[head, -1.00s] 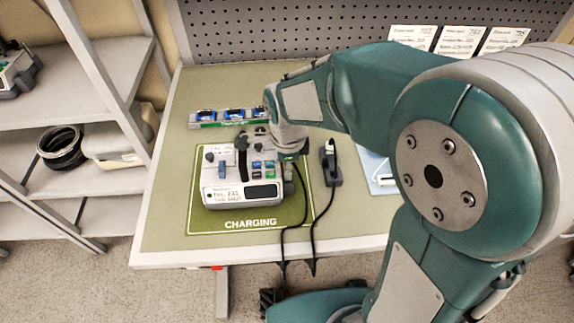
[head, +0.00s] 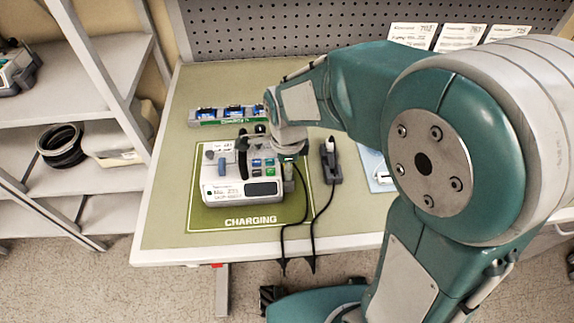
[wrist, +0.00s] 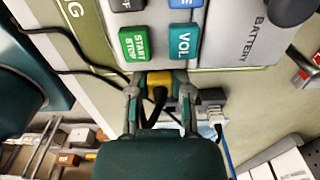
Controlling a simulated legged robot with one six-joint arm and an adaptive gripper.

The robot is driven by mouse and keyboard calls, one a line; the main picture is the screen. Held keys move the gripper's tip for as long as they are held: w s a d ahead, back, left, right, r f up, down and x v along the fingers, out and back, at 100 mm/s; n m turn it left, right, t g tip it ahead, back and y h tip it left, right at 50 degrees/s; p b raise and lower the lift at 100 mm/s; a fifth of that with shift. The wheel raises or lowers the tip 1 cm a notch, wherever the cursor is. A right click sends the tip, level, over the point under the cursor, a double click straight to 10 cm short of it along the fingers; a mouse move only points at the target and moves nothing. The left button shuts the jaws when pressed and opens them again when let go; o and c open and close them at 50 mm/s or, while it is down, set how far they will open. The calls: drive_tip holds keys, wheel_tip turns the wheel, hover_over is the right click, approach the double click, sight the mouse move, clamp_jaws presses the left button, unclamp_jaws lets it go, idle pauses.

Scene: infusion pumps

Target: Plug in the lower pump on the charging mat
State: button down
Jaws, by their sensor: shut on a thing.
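A white-and-grey pump (head: 214,192) lies on the green charging mat (head: 290,212), its label side toward the front. I see only one pump there. My gripper (head: 289,156) is at the pump's right side. In the wrist view, my gripper (wrist: 160,90) is shut on a yellow plug (wrist: 159,80) with a black cable (wrist: 160,98). The plug is right at the pump's edge, below the START/STOP (wrist: 133,44) and VOL (wrist: 184,42) buttons. I cannot tell whether it sits in a socket, as the edge hides its tip.
A dark block (head: 331,170) with a white plug and black cord stands right of the mat. A rack of blue modules (head: 222,116) is behind the pump. A light-blue sheet (head: 373,168) lies at the right. The table's front left is clear.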

drive_tip(key=shift+c, duration=2.3)
unclamp_jaws()
drive_tip(key=o, duration=0.4)
drive_tip(key=shift+r, duration=3.5)
